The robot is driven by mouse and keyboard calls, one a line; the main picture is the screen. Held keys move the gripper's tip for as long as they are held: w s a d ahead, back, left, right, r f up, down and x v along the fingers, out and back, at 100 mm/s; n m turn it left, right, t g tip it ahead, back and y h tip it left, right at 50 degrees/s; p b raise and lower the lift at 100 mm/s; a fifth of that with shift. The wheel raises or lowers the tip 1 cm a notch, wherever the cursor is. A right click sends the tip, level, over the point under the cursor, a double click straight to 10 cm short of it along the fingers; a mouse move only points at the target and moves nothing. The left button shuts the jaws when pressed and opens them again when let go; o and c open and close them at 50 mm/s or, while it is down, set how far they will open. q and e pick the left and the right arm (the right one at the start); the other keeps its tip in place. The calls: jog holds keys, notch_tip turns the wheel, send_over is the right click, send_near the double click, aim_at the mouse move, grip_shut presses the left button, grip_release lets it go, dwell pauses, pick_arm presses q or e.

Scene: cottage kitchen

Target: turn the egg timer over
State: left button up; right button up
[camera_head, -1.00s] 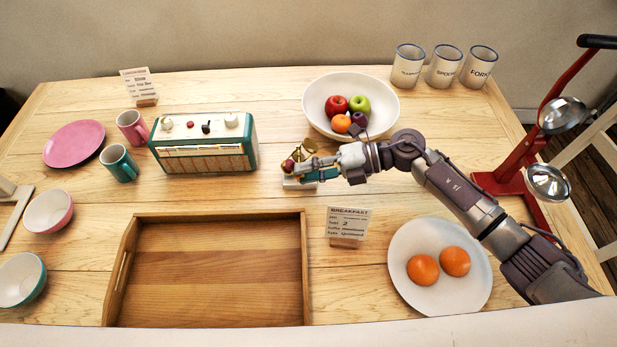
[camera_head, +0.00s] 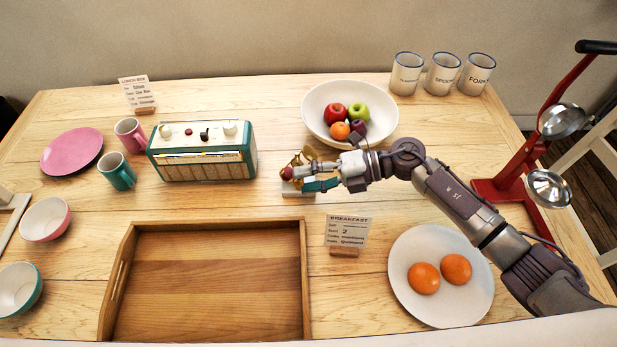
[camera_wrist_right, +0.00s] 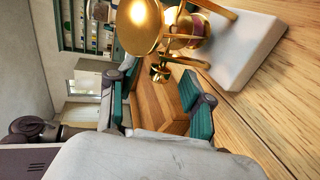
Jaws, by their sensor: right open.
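The egg timer (camera_head: 287,173) stands on the table left of the fruit bowl and is largely hidden by my right gripper (camera_head: 306,177) in the head view. The right wrist view shows its gold frame and round gold disc (camera_wrist_right: 140,22) close up, a pinkish middle part, and a white base (camera_wrist_right: 245,50) on the wood. My right gripper (camera_wrist_right: 157,82) is open, its two teal fingers apart. A small gold knob of the timer shows between the fingertips; whether they touch it I cannot tell. My left gripper is not in view.
A teal radio (camera_head: 203,152) stands left of the timer and a fruit bowl (camera_head: 318,118) behind right. In front are a wooden tray (camera_head: 205,290), a breakfast card (camera_head: 347,232) and a plate of oranges (camera_head: 440,305). Bare table lies between timer and tray.

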jog(key=v, duration=1.2)
